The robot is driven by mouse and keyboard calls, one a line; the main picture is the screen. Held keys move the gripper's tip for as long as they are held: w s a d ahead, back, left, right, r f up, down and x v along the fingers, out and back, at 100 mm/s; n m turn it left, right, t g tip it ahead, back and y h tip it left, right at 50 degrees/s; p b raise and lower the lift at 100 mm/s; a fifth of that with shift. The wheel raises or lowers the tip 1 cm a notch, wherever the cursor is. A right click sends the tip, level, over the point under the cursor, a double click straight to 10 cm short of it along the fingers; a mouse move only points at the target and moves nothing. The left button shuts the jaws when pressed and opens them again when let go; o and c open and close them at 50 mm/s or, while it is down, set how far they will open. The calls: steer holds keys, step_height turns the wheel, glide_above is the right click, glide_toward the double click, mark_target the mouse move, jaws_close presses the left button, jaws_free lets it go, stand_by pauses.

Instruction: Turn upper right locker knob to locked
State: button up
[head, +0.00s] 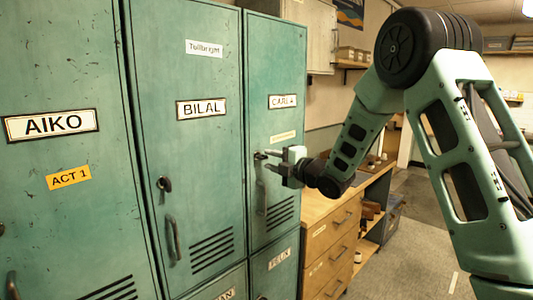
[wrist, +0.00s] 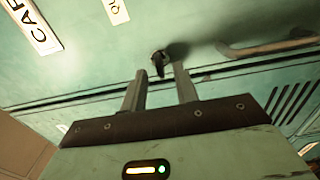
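The upper right locker (head: 274,75) is green, shut, and labelled CARLA. Its dark knob (wrist: 158,60) shows in the wrist view, with a small pointed part directed downward in that picture. My gripper (head: 268,161) is at this door, above its handle (head: 261,197). In the wrist view my gripper (wrist: 159,72) has its two fingers apart, with the knob at or just beyond the gap between the tips. I see no finger clearly touching the knob. In the head view the fingers partly hide the knob.
The BILAL locker (head: 190,70) has its own knob (head: 164,184) and handle (head: 173,238). The AIKO locker (head: 60,60) is further left. A wooden drawer cabinet (head: 325,240) stands right of the lockers under my arm. Open floor (head: 420,245) lies to the right.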

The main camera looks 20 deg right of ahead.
mark_target(257, 159)
steer(key=shift+p+x, duration=0.3)
steer(key=shift+x, duration=1.05)
jaws_close()
